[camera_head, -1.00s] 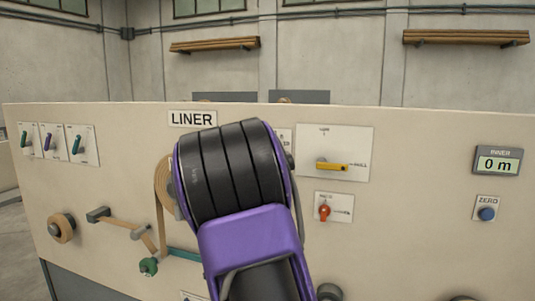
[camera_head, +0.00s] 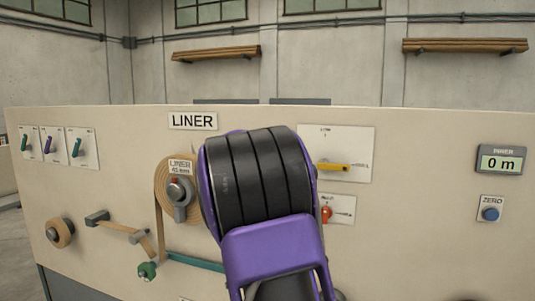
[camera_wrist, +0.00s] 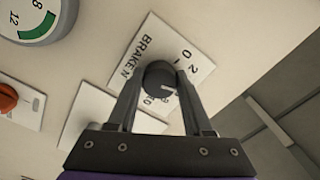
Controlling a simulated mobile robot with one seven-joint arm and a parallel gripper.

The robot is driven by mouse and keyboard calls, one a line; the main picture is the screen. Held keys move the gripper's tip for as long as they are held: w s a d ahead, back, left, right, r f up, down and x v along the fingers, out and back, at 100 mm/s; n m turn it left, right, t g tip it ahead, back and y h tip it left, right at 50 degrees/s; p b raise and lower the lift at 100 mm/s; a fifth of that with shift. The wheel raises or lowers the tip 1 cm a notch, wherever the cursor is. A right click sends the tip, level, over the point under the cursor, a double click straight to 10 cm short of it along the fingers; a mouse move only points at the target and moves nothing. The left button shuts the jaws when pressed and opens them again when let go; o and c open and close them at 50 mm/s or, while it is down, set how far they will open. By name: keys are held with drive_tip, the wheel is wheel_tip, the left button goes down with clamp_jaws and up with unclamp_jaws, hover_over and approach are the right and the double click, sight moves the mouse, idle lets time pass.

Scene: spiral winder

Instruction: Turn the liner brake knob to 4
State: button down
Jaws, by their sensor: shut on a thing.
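The liner brake knob (camera_wrist: 158,73) is a dark round knob in the wrist view. It sits on a white plate (camera_wrist: 143,38) marked "BRAKE N", with a scale showing 0 and 2 and other figures partly covered. My gripper (camera_wrist: 157,84) has one finger on each side of the knob and is shut on it. A small pale mark shows on the knob, but I cannot tell which figure it points to. In the head view, my arm hides the gripper and the brake knob.
A gauge (camera_wrist: 36,16) and an orange-red knob (camera_wrist: 7,98) lie left of the gripper. In the head view, the liner roll (camera_head: 166,209), a yellow lever (camera_head: 334,167) and a red knob (camera_head: 327,214) flank my arm.

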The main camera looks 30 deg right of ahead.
idle(0.4)
drive_tip(key=shift+c, duration=1.5)
unclamp_jaws()
drive_tip(key=v, duration=1.7)
drive_tip(key=shift+s, duration=0.2)
drive_tip(key=shift+a+f, duration=0.1)
drive_tip(key=shift+a, duration=0.05)
